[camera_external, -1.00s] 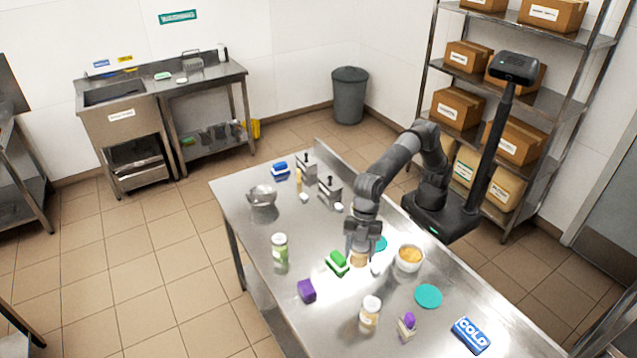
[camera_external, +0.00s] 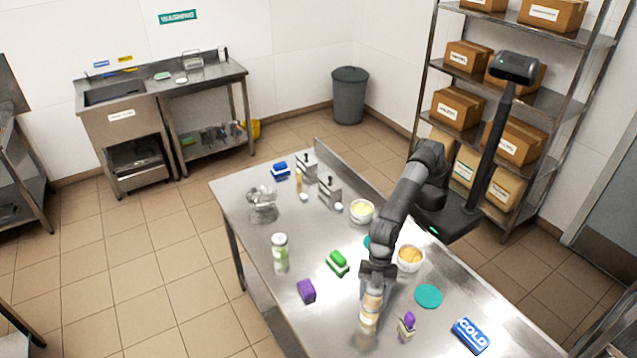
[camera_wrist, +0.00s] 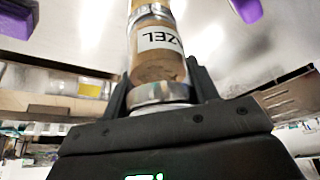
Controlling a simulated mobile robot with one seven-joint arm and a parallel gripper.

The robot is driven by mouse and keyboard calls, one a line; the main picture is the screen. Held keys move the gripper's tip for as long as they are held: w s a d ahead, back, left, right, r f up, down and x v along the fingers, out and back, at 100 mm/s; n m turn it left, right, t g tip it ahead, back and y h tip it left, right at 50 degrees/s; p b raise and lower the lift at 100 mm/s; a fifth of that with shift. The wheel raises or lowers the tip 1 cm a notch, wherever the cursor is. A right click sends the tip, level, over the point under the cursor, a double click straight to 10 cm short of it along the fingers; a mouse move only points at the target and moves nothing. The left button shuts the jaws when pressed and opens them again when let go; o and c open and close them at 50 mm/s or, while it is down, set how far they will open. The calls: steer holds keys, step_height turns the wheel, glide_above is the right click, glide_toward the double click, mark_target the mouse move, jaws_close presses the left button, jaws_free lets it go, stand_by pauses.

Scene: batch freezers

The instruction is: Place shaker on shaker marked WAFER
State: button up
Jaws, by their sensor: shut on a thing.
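My gripper (camera_external: 377,272) is shut on a shaker with tan-brown contents (camera_external: 372,299). In the wrist view this shaker (camera_wrist: 158,66) sits between the fingers, with a metal band at each end and a white label on which "ZEL" shows. A second shaker with pale cream contents (camera_external: 368,322) stands on the table directly below the held one. The two look in line, close together or touching; I cannot tell which. The label of the lower shaker is not readable. A shaker with green contents and a pale lid (camera_external: 280,254) stands farther left.
A purple-topped item (camera_external: 407,327) stands just right of the lower shaker. A purple block (camera_external: 307,290) and a green sponge (camera_external: 338,263) lie to the left. A bowl with orange contents (camera_external: 410,259), a teal disc (camera_external: 428,296) and a blue COLD pack (camera_external: 471,335) are right.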

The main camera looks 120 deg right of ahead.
steer(key=shift+f, duration=0.15)
steer(key=o, duration=1)
steer(key=shift+o, duration=0.2)
